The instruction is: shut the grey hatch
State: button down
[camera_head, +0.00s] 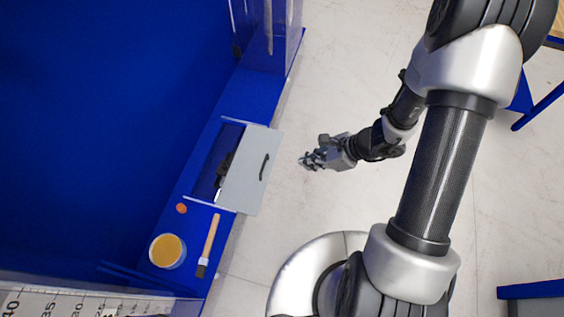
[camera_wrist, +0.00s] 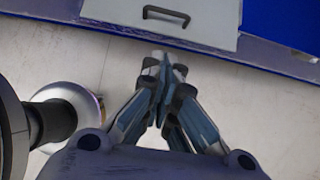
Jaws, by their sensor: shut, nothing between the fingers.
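The grey hatch (camera_head: 249,170) is a flat light-grey panel with a dark bar handle (camera_head: 264,166), set in the blue bench. It leaves part of a dark blue recess (camera_head: 218,160) uncovered on its left, with dark items inside. In the wrist view the hatch (camera_wrist: 205,22) is at the top, its handle (camera_wrist: 166,15) near the top edge. My gripper (camera_head: 304,161) is to the right of the hatch, apart from it. In the wrist view my gripper's fingertips (camera_wrist: 164,62) are together and empty, below the hatch edge.
On the blue bench near the hatch lie a brush (camera_head: 209,245), a round yellow-topped container (camera_head: 167,251) and a small orange disc (camera_head: 181,208). A tall blue panel (camera_head: 90,120) fills the left. Pale floor (camera_head: 335,75) lies open around my gripper.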

jog(key=a+r+b+x, duration=0.1)
jog(key=a+b+x, duration=0.1)
jog(key=x, duration=1)
jog(key=shift+w+a+b, duration=0.15)
jog(key=shift+w+b, duration=0.3)
jog(key=shift+b, duration=0.3)
jog(key=shift+r, duration=0.15)
jog(key=b, duration=0.3)
send_near(245, 165)
jog(key=a+f, duration=0.1)
jog(key=a, duration=0.1)
jog(key=w+a+f, duration=0.1)
jog(key=a, duration=0.1)
jog(key=w+a+f, duration=0.1)
jog(key=a, duration=0.1)
jog(key=shift+r, duration=0.1)
jog(key=shift+d, duration=0.15)
